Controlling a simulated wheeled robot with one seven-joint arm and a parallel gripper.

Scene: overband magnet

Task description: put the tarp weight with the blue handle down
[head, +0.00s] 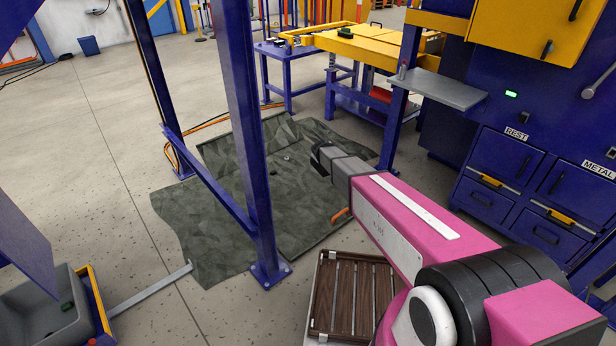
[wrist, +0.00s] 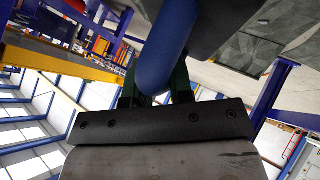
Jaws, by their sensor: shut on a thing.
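In the wrist view the blue handle (wrist: 166,50) of the tarp weight runs between the dark fingers of my gripper (wrist: 156,88), which is shut on it. Part of the weight's grey body (wrist: 215,18) shows at the top of that view. In the head view my arm reaches out over the camouflage tarp (head: 205,235) on the floor. The jaws and the held weight are hidden there behind the arm's dark end. I cannot tell how high the weight is above the tarp.
A blue steel post (head: 252,160) stands at the tarp, left of my arm. A slatted wooden crate (head: 318,300) is on the floor near my arm. An orange bar-like thing (head: 341,214) shows by the tarp's right edge. Blue drawer cabinets (head: 500,165) stand at right.

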